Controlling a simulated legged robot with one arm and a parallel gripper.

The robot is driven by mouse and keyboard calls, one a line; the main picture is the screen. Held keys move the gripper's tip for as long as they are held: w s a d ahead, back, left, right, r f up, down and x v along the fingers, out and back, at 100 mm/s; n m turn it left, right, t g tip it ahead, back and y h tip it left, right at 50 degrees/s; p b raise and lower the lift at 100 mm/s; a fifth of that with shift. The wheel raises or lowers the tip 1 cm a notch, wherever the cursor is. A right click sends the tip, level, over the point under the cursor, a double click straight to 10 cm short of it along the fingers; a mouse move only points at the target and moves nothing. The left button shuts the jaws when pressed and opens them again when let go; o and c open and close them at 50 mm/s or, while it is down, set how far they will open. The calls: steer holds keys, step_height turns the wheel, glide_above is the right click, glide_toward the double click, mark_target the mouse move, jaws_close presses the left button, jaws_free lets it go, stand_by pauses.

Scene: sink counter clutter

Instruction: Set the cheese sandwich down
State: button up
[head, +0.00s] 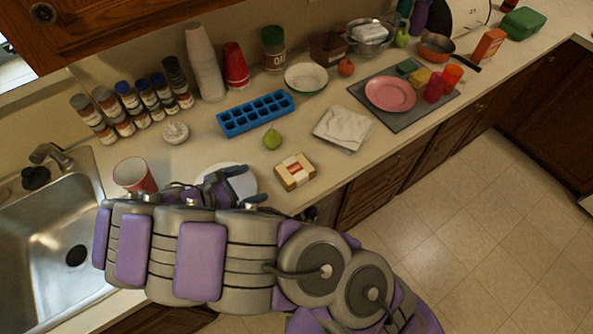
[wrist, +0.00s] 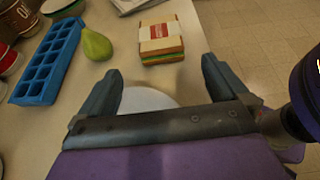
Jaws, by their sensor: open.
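The cheese sandwich (head: 295,171) lies flat on the counter near its front edge. It is a square stack with tan bread, a red and white label and green and yellow edges. In the wrist view the sandwich (wrist: 160,42) lies just beyond my fingertips, apart from them. My gripper (head: 246,184) is open and empty, low over a white plate; it also shows in the wrist view (wrist: 160,70). The white plate (head: 207,170) is partly hidden by my gripper and arm.
A green pear (head: 272,138) and a blue ice tray (head: 256,113) lie behind the sandwich. A folded white cloth (head: 343,129) is to its right. A red and white cup (head: 134,174) stands by the sink (head: 45,235). Bare counter surrounds the sandwich.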

steer(key=b, duration=0.2)
glide_toward(293, 168)
steer(key=shift+w+d+f, duration=0.35)
steer(key=shift+d+f, duration=0.25)
steer(key=shift+w+d+f, duration=0.4)
steer(key=shift+d+f, duration=0.2)
steer(key=shift+d, duration=0.05)
steer(key=shift+w+d+f, duration=0.15)
steer(key=shift+w+d, duration=0.15)
steer(key=shift+d, duration=0.25)
steer(key=b+x, duration=0.1)
steer(key=x, duration=0.4)
steer(key=shift+w+d, duration=0.1)
steer(key=shift+w, duration=0.05)
steer(key=c, duration=0.8)
steer(key=shift+r, duration=0.45)
steer(key=shift+c, duration=0.2)
steer(key=r, duration=0.1)
steer(key=r+p, duration=0.1)
steer(key=r, duration=0.1)
steer(key=shift+s+d+p, duration=0.1)
steer(key=shift+s+p, duration=0.2)
steer(key=s+d+p, duration=0.2)
steer(key=s+d, duration=0.7)
steer(key=s, duration=0.3)
steer(key=shift+d+r, duration=0.25)
steer(key=shift+r, duration=0.25)
